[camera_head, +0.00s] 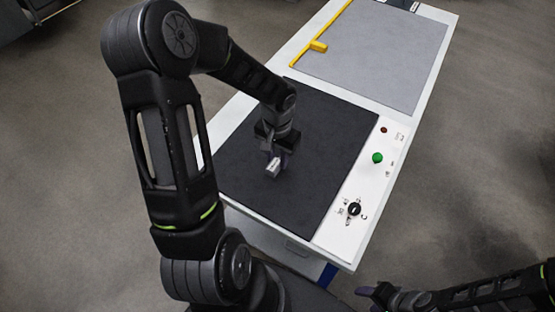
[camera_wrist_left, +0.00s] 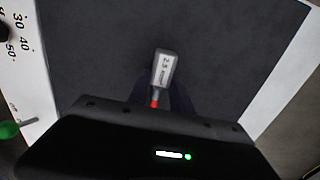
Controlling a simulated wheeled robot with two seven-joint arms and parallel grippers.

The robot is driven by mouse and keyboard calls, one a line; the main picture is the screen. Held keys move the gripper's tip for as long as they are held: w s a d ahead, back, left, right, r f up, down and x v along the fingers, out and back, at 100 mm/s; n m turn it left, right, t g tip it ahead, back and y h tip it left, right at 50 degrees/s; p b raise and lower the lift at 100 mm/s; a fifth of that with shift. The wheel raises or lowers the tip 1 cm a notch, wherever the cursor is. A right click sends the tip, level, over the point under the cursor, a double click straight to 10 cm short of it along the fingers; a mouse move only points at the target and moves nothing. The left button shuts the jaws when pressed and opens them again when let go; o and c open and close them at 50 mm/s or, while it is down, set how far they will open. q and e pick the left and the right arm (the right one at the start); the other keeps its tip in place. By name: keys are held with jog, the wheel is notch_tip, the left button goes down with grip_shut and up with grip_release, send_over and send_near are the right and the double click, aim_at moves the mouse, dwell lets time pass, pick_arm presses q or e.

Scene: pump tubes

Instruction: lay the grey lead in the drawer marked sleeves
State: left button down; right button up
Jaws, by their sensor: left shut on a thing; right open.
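My left gripper (camera_head: 274,152) is shut on a small light grey piece (camera_head: 273,166) over the dark mat. It may be the grey lead; no other grey lead shows. In the left wrist view the grey piece (camera_wrist_left: 163,69) has a printed label that seems to start with 2.5, and a red part next to the jaws. The left gripper (camera_wrist_left: 166,100) hides its lower end. I cannot tell whether it touches the mat. My right gripper (camera_head: 376,293) is open at the lower right, off the bench. No drawer marked sleeves can be made out.
The dark mat (camera_head: 330,130) lies on a white bench (camera_head: 213,135). Beyond are a grey panel (camera_head: 385,50) and a yellow bar with handle (camera_head: 318,46). The mat is otherwise clear.

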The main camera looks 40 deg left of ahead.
pick_arm(q)
notch_tip(320, 180, up, 10)
dwell(0.5)
dwell(0.5)
